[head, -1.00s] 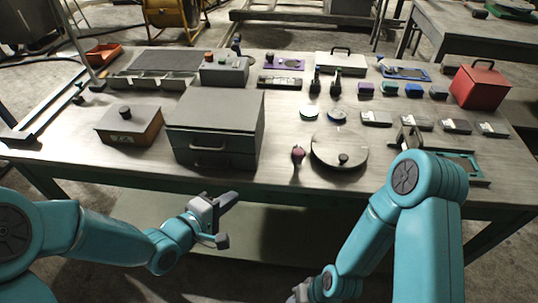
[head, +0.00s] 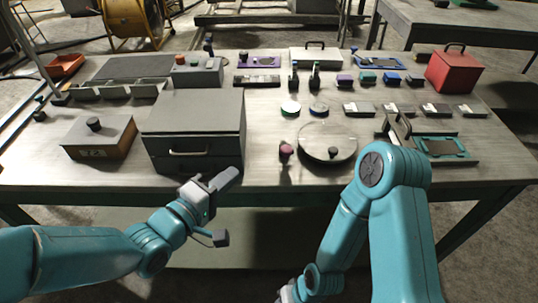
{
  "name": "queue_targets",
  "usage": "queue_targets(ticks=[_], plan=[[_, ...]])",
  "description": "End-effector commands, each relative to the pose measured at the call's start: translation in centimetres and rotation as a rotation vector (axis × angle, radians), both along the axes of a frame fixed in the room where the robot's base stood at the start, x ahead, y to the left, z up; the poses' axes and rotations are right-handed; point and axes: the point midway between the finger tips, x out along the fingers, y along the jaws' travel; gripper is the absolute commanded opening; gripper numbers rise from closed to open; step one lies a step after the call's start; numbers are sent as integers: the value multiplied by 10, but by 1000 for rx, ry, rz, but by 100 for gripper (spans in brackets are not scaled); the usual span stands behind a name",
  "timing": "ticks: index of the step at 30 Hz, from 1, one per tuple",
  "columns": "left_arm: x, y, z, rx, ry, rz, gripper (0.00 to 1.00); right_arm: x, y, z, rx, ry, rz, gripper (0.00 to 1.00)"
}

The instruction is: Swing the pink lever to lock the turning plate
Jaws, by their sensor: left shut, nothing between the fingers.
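The turning plate (head: 328,137) is a pale round disc with a dark knob, lying near the table's front edge, right of centre. The pink lever (head: 286,149), with a dark pink knob on top, stands just left of the plate, apart from its rim in this view. My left gripper (head: 230,178) is shut and empty. It overlaps the table's front edge in the picture, left of the lever and in front of the drawer box. My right gripper (head: 288,292) is low at the bottom edge, mostly cut off, so its fingers cannot be made out.
A grey drawer box (head: 193,125) stands left of the lever, behind my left gripper. Two small discs and two dark upright handles stand behind the plate. Bare tabletop lies between box and lever.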

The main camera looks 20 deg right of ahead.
Motion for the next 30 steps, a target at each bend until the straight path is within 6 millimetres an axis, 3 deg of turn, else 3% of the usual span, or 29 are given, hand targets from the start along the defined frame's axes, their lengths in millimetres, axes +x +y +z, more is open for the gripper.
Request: queue_targets(ticks=[14, 21, 30], plan=[[61, -72, -12, 0, -1, -1, 0, 0, 0, 5, 0, 0, 0, 43], [55, -103, -17, 0, 0, -1, 0, 0, 0, 6, 0, 0, 0, 43], [55, -109, -19, 0, 0, 1, 0, 0, 0, 6, 0, 0, 0, 43]])
